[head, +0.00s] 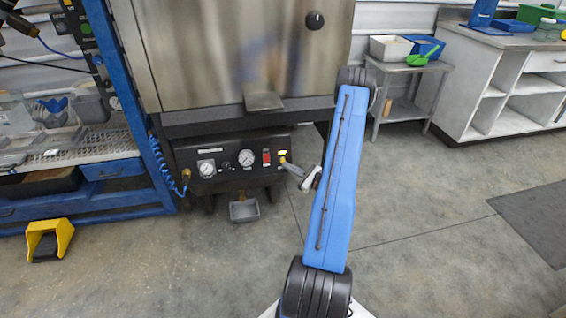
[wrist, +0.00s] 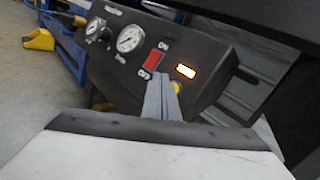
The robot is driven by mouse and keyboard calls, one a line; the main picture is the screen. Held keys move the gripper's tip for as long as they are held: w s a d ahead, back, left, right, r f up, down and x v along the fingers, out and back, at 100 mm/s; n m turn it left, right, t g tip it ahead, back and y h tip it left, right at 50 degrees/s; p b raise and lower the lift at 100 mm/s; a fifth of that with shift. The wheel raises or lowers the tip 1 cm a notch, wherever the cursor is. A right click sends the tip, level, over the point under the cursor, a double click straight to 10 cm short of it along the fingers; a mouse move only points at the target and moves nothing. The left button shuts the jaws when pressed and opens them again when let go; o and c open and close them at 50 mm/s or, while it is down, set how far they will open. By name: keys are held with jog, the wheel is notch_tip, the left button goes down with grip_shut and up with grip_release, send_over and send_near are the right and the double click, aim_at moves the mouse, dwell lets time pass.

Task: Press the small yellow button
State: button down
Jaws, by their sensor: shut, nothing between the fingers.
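The small yellow button (wrist: 177,88) is on the black control panel (wrist: 214,62), just below a lit yellow-white indicator (wrist: 186,71). My gripper (wrist: 165,80) is shut and empty, its fingertips pointing at the panel beside the button and partly covering it in the wrist view. Whether the tips touch the button or panel I cannot tell. In the head view, my gripper (head: 285,165) reaches the panel's right end from the right, close to the lit indicator (head: 283,152). The button is too small to make out clearly there.
A yellow pedal (head: 48,240) lies on the floor at left.

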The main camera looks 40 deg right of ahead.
jog(key=shift+w+d+f, duration=0.2)
jog(key=shift+w+d, duration=0.05)
jog(key=shift+w, duration=0.2)
jog(key=shift+w+d+f, duration=0.15)
jog(key=shift+w+d, duration=0.1)
jog(key=shift+w, duration=0.15)
dwell(1.6)
jog(key=shift+w+d+f, duration=0.1)
jog(key=shift+w+d, duration=0.15)
jog(key=shift+w, duration=0.1)
jog(key=shift+w+d+f, duration=0.15)
jog(key=shift+w+d, duration=0.05)
jog(key=shift+w, duration=0.15)
dwell(0.8)
jog(key=shift+s+a, duration=0.1)
jog(key=shift+s, duration=0.05)
jog(key=shift+s+a+r, duration=0.3)
jog(key=shift+s+a, duration=0.05)
jog(key=shift+s, duration=0.2)
dwell(0.4)
jog(key=shift+s+a+r, duration=0.25)
jog(key=shift+s+a, duration=0.15)
jog(key=shift+s, duration=0.3)
jog(key=shift+s+a+r, duration=0.3)
jog(key=shift+s+a, duration=0.15)
jog(key=shift+s, duration=0.2)
jog(key=shift+s+a+r, duration=0.25)
jog(key=shift+s+a, duration=0.15)
jog(key=shift+s, duration=0.3)
